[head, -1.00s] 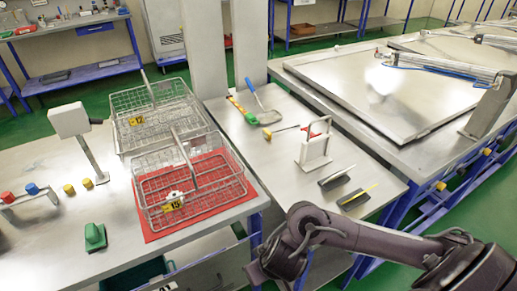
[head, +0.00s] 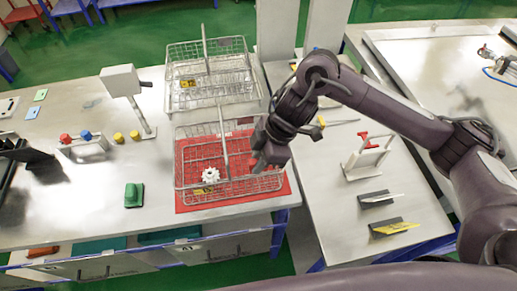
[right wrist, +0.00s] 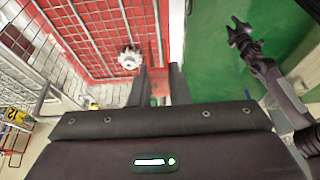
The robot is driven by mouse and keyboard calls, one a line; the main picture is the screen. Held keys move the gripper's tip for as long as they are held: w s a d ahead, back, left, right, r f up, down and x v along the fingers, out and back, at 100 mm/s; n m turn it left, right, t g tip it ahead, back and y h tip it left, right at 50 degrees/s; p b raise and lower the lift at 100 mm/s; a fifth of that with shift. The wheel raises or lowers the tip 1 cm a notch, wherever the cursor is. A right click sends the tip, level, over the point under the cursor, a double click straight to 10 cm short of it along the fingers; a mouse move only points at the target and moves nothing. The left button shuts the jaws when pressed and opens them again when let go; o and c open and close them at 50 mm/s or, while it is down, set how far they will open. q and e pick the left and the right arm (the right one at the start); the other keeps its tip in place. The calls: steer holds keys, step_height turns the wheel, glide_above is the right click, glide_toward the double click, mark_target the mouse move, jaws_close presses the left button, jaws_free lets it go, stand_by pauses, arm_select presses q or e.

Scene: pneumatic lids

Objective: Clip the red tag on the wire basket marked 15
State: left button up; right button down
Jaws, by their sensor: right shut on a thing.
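The wire basket marked 15 (head: 190,185) stands on a red mat (head: 200,203), with a white toothed wheel (head: 210,175) at its near side. The wheel also shows in the right wrist view (right wrist: 130,57). The basket's yellow number label is mostly hidden now. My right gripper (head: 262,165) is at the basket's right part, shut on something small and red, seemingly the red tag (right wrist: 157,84). The fingers hide most of it, and I cannot tell whether it touches the wire. My left gripper (right wrist: 243,34) shows small in the right wrist view; its jaw state is unclear.
A second wire basket (head: 190,100), with yellow label 12 (head: 187,83), stands behind. To the left are a post with a grey box (head: 121,80), red and blue knobs, yellow pieces and a green block (head: 133,195). A red-handled clamp (head: 366,155) stands on the right table.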

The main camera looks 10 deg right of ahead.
mark_target(259, 176)
arm_select(q)
steer(key=shift+s+d, duration=0.15)
steer(key=shift+s, duration=0.2)
arm_select(e)
steer(key=shift+s, duration=0.1)
